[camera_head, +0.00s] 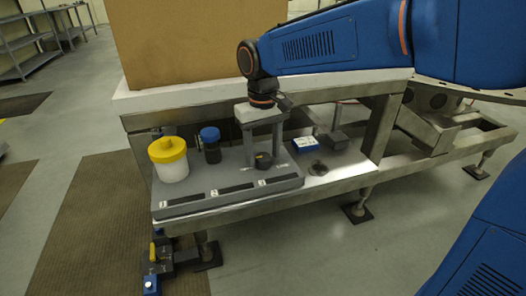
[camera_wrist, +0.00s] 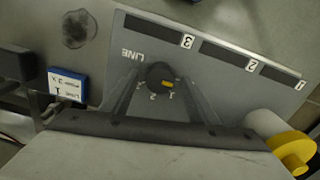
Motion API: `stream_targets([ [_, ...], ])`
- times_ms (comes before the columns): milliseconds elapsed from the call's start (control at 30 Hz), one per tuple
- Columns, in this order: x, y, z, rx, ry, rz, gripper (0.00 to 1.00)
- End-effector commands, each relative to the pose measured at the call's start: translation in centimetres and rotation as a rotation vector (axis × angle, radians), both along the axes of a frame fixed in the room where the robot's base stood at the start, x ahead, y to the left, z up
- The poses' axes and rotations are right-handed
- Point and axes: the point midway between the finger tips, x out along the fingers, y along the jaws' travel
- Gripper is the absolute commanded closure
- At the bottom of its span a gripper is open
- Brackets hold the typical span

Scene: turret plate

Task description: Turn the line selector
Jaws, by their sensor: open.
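The line selector is a round black knob (camera_head: 263,160) on the grey plate (camera_head: 225,180). In the wrist view the knob (camera_wrist: 159,74) has a yellow mark off its centre, toward the right. Small white numbers sit by the knob, with the word LINE beside it; which number the mark points to is hard to tell. My gripper (camera_head: 264,156) is open and points down at the knob. In the wrist view the fingers of my gripper (camera_wrist: 163,92) stand on either side of the knob, apart from each other. Whether they touch it cannot be told.
A white jar with yellow lid (camera_head: 170,160) and a dark bottle with blue cap (camera_head: 210,144) stand left of my gripper. A blue-and-white labelled box (camera_head: 306,144) and a grey block (camera_head: 336,141) lie to the right. A large cardboard box (camera_head: 190,40) is behind.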

Motion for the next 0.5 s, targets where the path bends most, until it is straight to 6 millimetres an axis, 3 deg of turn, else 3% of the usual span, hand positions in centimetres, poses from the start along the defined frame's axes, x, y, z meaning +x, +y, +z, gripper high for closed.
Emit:
stream_targets([
  [200,0.01,0.00,-0.02,0.000,0.000,0.000,0.46],
  [400,0.02,0.01,0.01,0.000,-0.001,0.000,0.87],
  [500,0.02,0.01,0.01,0.000,-0.001,-0.001,0.87],
])
